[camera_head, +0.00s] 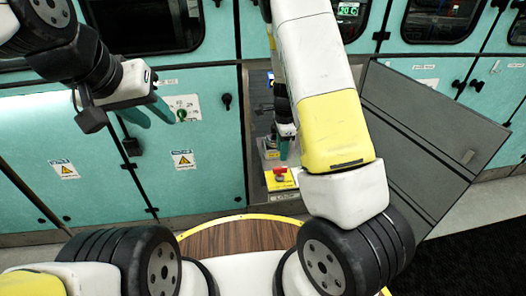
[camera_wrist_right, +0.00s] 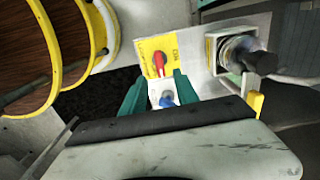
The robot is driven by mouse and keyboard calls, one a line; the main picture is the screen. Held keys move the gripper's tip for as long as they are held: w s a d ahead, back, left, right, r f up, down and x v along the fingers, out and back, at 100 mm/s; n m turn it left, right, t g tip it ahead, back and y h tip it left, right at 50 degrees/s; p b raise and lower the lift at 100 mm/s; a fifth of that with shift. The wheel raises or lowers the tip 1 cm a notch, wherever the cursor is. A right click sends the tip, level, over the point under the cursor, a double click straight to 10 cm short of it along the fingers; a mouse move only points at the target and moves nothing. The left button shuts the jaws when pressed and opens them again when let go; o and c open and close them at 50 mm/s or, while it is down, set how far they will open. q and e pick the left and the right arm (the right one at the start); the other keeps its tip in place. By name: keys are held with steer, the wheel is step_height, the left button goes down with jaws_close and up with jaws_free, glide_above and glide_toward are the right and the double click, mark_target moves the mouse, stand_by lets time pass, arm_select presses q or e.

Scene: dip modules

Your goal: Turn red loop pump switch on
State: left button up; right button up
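The red switch (camera_wrist_right: 160,63) is a rotary handle on a yellow plate (camera_wrist_right: 148,48) on a pale panel, seen in the right wrist view. In the head view the red switch (camera_head: 280,172) shows low in the open cabinet. My right gripper (camera_wrist_right: 160,88) has its two teal fingers apart, pointing at the panel just below the yellow plate. A blue switch (camera_wrist_right: 168,99) on a white plate appears between these fingers; whether they touch it I cannot tell. In the head view my right gripper (camera_head: 283,147) is partly hidden by my arm. My left gripper (camera_head: 160,116) is open and empty.
A round connector with a dark cable (camera_wrist_right: 240,54) sits right of the switches. The cabinet's open grey door (camera_head: 425,130) stands to the right. Teal closed cabinets (camera_head: 50,140) line the left. A round wooden top with a yellow rim (camera_head: 235,237) is in front.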

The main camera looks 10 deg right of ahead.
mark_target(280, 167)
steer(key=shift+f, duration=0.8)
step_height(280, 167, down, 7)
steer(key=shift+r, duration=0.1)
jaws_close()
